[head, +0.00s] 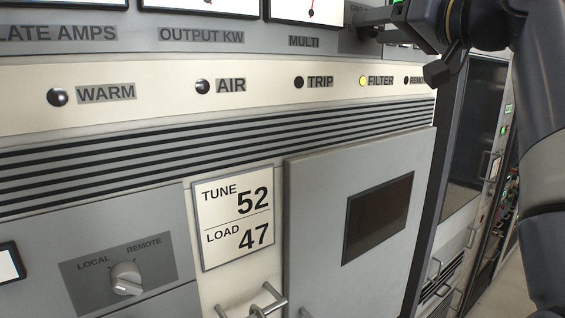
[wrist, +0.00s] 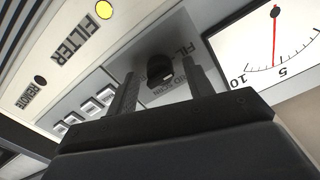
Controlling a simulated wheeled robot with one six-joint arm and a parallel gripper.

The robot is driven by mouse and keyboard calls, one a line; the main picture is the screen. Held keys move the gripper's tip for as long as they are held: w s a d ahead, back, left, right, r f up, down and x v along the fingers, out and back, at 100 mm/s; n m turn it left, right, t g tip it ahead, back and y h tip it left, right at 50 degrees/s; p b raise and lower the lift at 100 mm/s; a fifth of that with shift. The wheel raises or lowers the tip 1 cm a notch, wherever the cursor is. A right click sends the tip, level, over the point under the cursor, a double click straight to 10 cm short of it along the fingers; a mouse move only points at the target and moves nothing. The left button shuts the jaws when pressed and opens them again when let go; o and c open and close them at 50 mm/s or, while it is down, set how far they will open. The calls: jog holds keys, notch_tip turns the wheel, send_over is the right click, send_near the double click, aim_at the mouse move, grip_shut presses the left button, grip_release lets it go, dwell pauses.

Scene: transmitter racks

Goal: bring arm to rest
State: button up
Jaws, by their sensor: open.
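My gripper (wrist: 160,66) is open in the wrist view, its two dark fingers apart on either side of a black knob (wrist: 161,70) on the grey panel. Whether the fingers touch the knob cannot be told. Lettering beside the knob is partly hidden by the fingers. In the head view my gripper (head: 372,20) is at the top right, close against the upper panel, and my arm comes in from the right edge. The fingers are small and dark there.
The cabinet front has a lit yellow FILTER lamp (head: 362,81), a LOCAL/REMOTE selector (head: 127,278), a TUNE 52 / LOAD 47 card (head: 235,218) and a grey door (head: 330,240). Several pale square buttons (wrist: 92,107) and a meter (wrist: 270,50) lie near the gripper. More racks stand at right.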

jog(key=m+p, duration=0.2)
jog(key=m, duration=0.5)
jog(key=shift+r, duration=0.1)
jog(key=m+p, duration=0.2)
jog(key=m, duration=0.4)
dwell(0.4)
